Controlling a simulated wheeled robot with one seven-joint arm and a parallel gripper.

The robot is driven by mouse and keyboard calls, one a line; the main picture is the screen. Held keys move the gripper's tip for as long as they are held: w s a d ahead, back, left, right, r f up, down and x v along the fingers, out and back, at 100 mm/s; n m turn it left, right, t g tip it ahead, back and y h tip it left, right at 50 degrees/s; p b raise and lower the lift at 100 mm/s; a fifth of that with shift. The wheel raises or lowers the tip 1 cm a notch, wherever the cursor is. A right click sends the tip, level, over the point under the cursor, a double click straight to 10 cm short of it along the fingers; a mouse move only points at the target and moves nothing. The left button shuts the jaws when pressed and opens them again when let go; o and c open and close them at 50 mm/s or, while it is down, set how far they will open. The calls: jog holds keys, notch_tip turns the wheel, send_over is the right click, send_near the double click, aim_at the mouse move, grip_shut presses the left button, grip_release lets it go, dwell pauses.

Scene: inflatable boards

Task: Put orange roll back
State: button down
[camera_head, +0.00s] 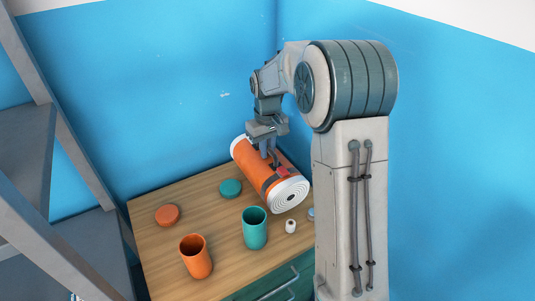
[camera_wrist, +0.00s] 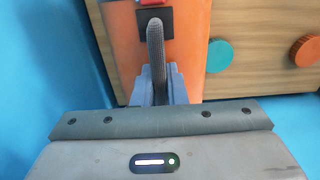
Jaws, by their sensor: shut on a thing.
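The orange roll (camera_head: 262,169) is a thick rolled board with white spiral ends and a dark strap. It lies tilted over the back of the wooden cabinet top, its near end toward the lower right. My gripper (camera_head: 271,152) reaches down onto it from above and is shut on its strap area. In the wrist view my gripper (camera_wrist: 158,60) shows a dark finger in front of the orange roll (camera_wrist: 188,40). I cannot tell whether the roll touches the cabinet top or hangs just above it.
On the cabinet top (camera_head: 150,227) stand an orange cup (camera_head: 196,258), a teal cup (camera_head: 255,230), an orange lid (camera_head: 167,215), a teal lid (camera_head: 230,188) and a small white roll (camera_head: 291,226). Blue walls close in behind. A grey shelf rack (camera_head: 70,165) stands at the left.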

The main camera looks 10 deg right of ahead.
jog(key=shift+f, duration=1.35)
jog(key=shift+f, duration=0.2)
jog(key=c, duration=1.5)
grip_release()
jog(key=shift+o, duration=0.2)
